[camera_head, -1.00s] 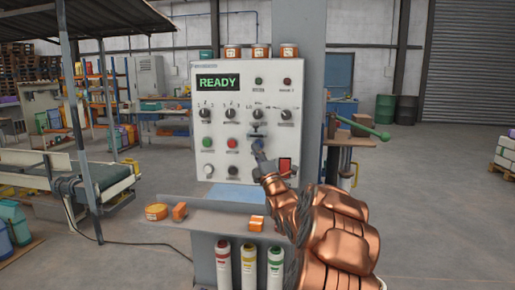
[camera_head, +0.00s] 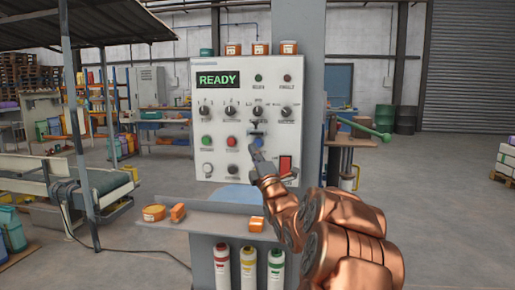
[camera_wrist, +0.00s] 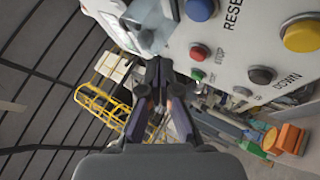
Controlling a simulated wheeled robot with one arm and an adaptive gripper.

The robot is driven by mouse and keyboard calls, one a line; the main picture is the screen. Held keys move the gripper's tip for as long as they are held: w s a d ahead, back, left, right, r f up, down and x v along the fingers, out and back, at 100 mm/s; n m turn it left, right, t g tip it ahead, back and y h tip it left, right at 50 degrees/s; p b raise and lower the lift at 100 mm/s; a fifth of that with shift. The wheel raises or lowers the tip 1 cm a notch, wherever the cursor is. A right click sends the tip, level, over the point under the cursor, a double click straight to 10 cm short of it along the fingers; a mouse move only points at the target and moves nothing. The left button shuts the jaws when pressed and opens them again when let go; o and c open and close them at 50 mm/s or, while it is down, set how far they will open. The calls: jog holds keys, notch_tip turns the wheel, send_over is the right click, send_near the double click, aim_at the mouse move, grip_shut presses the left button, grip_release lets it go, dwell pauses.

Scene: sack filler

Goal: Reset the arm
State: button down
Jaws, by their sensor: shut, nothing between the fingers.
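The control panel (camera_head: 222,128) is a white upright box with a lit green READY display (camera_head: 218,79), several knobs and coloured buttons. My copper arm reaches in from the lower right. My gripper (camera_head: 254,146) is shut and empty, in front of the panel's right half, near a blue button (camera_head: 259,142). In the wrist view, the shut fingers (camera_wrist: 159,62) point past the panel edge, below a clear-and-dark fitting (camera_wrist: 150,25). The blue button (camera_wrist: 201,8), labelled RESET, lies to their upper right, apart from them. Contact with the panel cannot be told.
A shelf (camera_head: 205,222) with orange items juts out below the panel. A conveyor (camera_head: 95,185) is at the left. Open floor (camera_head: 440,200) lies to the right.

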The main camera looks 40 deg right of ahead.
dwell(0.7)
jog(key=w+a+f+m+g+y, duration=0.45)
jog(key=a+f+g, duration=0.35)
jog(key=a+f, duration=0.6)
jog(key=s+a+f+m+g+y, duration=0.3)
jog(key=s+a+f+m+g, duration=0.4)
jog(key=s+a+f, duration=0.75)
jog(key=s+a+f+m+g, duration=0.1)
jog(key=s+a+g, duration=0.35)
jog(key=s, duration=0.55)
jog(key=s+a+f+m+g+y, duration=0.1)
jog(key=s+a+f+g, duration=0.15)
jog(key=s+a, duration=0.45)
jog(key=s+a+m+g, duration=0.2)
jog(key=s+a+g, duration=0.15)
jog(key=s, duration=0.85)
jog(key=s+d+p+v, duration=0.1)
jog(key=p+v, duration=1.3)
jog(key=v, duration=0.1)
jog(key=shift+s+d+r+t+p, duration=0.25)
jog(key=shift+r+t+p, duration=0.1)
jog(key=shift+r+p, duration=0.1)
